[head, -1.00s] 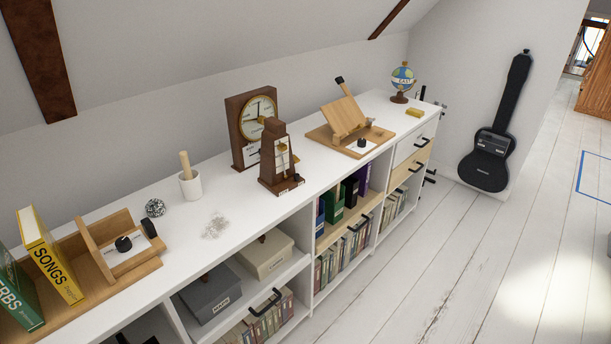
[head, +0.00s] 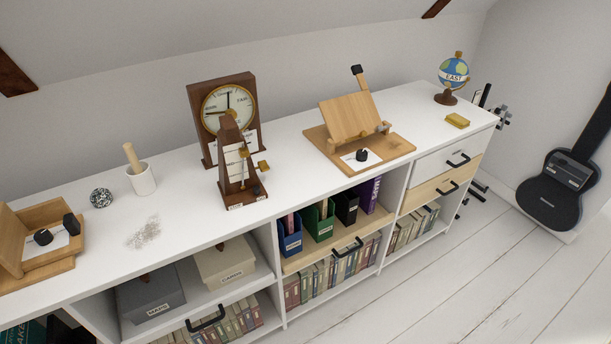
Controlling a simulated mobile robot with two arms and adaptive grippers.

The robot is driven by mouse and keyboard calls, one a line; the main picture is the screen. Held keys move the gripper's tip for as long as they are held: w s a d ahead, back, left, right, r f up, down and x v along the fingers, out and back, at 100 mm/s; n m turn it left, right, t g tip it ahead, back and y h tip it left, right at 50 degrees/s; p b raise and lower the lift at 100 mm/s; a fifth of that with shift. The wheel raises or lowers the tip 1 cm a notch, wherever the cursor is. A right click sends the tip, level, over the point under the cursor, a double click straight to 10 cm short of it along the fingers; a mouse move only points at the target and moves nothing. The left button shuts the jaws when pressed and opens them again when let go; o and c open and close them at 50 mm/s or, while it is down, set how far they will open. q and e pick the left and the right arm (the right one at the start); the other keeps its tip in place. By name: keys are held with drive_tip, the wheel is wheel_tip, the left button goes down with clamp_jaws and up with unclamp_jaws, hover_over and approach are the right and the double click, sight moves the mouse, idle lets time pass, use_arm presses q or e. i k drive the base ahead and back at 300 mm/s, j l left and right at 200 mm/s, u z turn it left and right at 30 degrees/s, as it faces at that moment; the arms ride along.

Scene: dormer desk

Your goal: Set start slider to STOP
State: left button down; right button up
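A dark wooden metronome (head: 231,150) stands upright near the middle of the white cabinet top, in front of a clock. It has a pale scale plate on its front and a gold-coloured piece at its right side. Small white labels (head: 236,206) and a dark knob-like part (head: 258,190) show at its base. The label text is too small to read, so I cannot tell which part is the start slider or how it is set. Neither of my grippers is in view.
The brown clock (head: 226,105) stands close behind the metronome. A white mortar (head: 141,179) and a speckled ball (head: 101,198) are to the left; a wooden stand (head: 350,118) and globe (head: 453,76) are to the right. Open floor lies in front.

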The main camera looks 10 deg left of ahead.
sight(256, 188)
drive_tip(key=i+l, duration=0.15)
drive_tip(key=l, duration=0.15)
drive_tip(key=i+l+u, duration=0.1)
drive_tip(key=l, duration=0.25)
drive_tip(key=i+l, duration=0.15)
drive_tip(key=l, duration=0.15)
drive_tip(key=i+l+u, duration=0.1)
drive_tip(key=l, duration=0.25)
